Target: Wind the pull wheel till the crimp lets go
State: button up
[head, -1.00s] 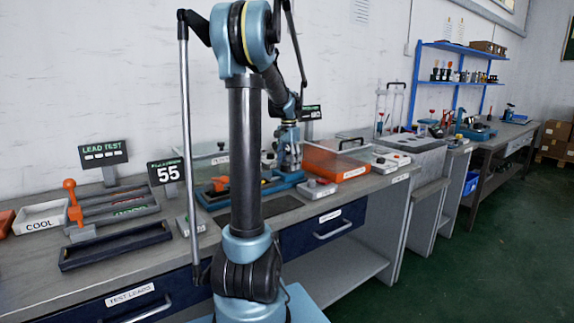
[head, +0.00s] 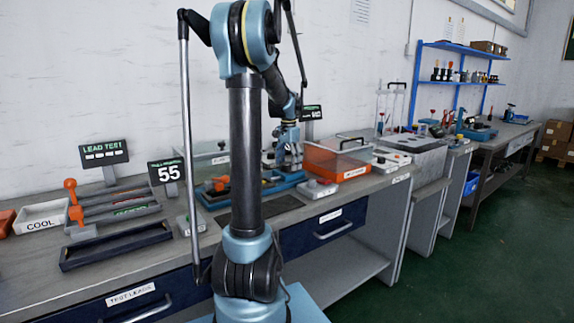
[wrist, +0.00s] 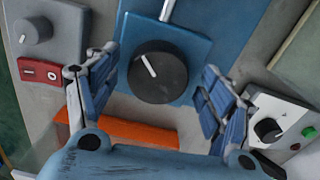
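A round black wheel (wrist: 158,72) with a white pointer line sits on a blue plate (wrist: 196,47) in the wrist view. Its pointer leans to the upper left. My gripper (wrist: 156,66) is open, with one blue finger left of the wheel and one right of it, both apart from it. In the head view my gripper (head: 290,165) is low over the blue bench fixture (head: 287,184), and the wheel cannot be made out there. The crimp is not clearly visible. A display (head: 167,173) reads 55.
A grey box with a knob (wrist: 38,30) and a red switch (wrist: 40,71) is left of the wheel. A white box with a black knob (wrist: 268,130) is at the right. An orange part (wrist: 140,132) lies below. A clear-lidded orange box (head: 333,163) stands on the bench.

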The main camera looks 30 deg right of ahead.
aim_at(288, 163)
jog(key=shift+r, duration=0.15)
notch_tip(288, 163, up, 12)
dwell(0.7)
jog(key=shift+f, duration=0.2)
